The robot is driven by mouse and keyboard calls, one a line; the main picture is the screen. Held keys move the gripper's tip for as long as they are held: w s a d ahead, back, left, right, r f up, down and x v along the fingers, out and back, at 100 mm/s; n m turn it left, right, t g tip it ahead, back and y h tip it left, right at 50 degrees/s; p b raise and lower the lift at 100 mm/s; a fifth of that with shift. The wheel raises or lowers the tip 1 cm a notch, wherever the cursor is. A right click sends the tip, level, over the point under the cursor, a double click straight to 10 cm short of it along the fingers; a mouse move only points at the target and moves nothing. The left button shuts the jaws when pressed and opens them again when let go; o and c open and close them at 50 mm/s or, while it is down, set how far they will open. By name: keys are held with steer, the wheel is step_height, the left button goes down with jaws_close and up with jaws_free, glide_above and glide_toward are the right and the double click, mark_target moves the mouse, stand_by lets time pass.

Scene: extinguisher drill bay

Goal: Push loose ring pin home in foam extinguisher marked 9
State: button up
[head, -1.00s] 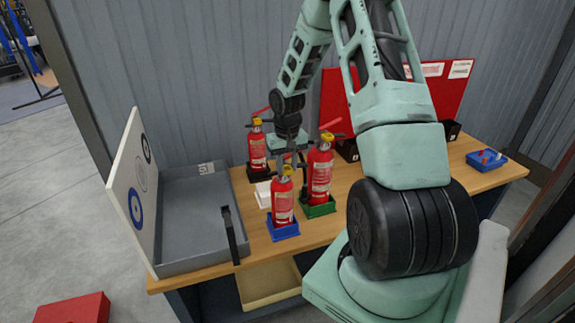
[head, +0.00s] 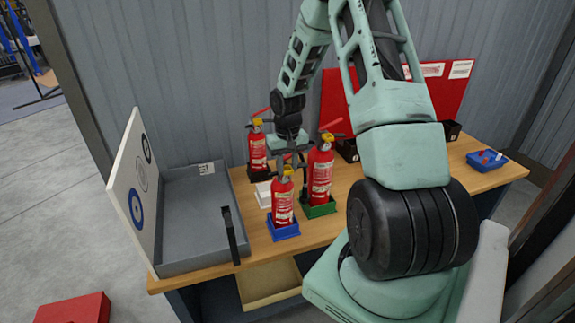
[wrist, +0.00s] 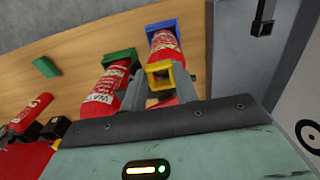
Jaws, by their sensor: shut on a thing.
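Three red extinguishers stand on the wooden bench. One is in a blue holder, the front extinguisher (head: 283,202); one is in a green holder (head: 319,211); one is in a black holder at the back (head: 257,152). The mark 9 is not readable on any of them. My gripper (head: 291,167) is at the top of the front extinguisher. In the wrist view, my gripper (wrist: 159,82) is shut on a yellow square loop (wrist: 160,68) over that extinguisher's top. I cannot tell whether this loop is the ring pin; the pin's hole and seating are hidden.
The green-holder extinguisher (head: 321,172) stands close on the right of my gripper. A grey tray (head: 190,262) with a target board (head: 128,190) is to the left. A white block (head: 263,195) lies behind the blue holder. A blue tray (head: 487,160) sits at far right.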

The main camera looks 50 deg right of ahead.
stand_by(0.4)
steer(key=o, duration=1.2)
steer(key=shift+c, duration=0.2)
step_height(320, 180, up, 18)
steer(key=b, duration=0.4)
steer(key=shift+f, duration=0.25)
